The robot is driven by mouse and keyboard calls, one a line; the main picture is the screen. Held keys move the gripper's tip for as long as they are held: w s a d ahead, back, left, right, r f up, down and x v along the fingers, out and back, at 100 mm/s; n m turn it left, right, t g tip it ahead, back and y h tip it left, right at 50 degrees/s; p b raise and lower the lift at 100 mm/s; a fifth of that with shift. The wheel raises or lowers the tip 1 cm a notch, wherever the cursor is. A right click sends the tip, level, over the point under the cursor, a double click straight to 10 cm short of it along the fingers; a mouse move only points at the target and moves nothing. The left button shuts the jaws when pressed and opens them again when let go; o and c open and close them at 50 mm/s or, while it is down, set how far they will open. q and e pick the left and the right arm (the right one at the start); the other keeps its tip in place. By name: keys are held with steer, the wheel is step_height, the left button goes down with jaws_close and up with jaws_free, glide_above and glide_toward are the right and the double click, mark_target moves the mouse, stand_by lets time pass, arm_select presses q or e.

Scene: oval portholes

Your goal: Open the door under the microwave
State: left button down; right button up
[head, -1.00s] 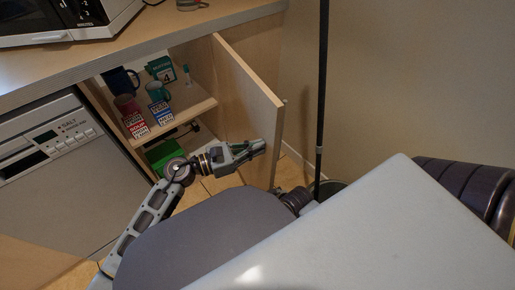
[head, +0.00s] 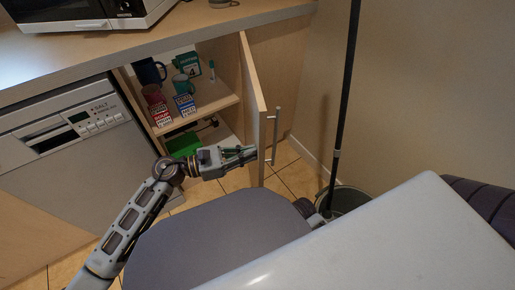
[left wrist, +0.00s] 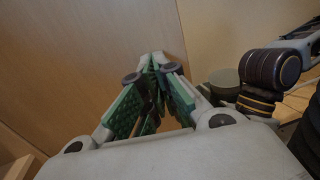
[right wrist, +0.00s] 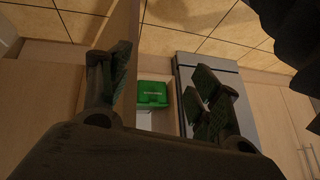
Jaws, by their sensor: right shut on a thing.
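The wooden cupboard door (head: 252,95) right of the dishwasher stands open, nearly edge-on in the head view, with its bar handle (head: 276,137) on the outer side. My left gripper (head: 248,155) is beside the door's inner face, low near its free edge. In the left wrist view its fingertips (left wrist: 157,62) meet close to the wood. My right gripper (right wrist: 165,62) shows in the right wrist view, shut partway, with the door's edge (right wrist: 133,75) by its left finger. Its contact is dark and unclear.
The open cupboard shelf (head: 205,108) holds mugs and small boxes; a green box (head: 184,145) lies below. The dishwasher (head: 80,160) is on the left, the microwave (head: 90,12) above. A dark pole (head: 346,100) and a bin (head: 345,198) stand right of the door.

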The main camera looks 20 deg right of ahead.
arm_select(q)
steer(key=shift+a+p, duration=0.3)
steer(key=shift+a, duration=1.95)
arm_select(e)
steer(key=shift+s+a+r, duration=0.2)
steer(key=shift+a+r, duration=0.25)
steer(key=shift+r, duration=0.1)
steer(key=shift+s+a+r, duration=0.2)
steer(key=shift+a+r, duration=0.25)
steer(key=shift+r, duration=0.05)
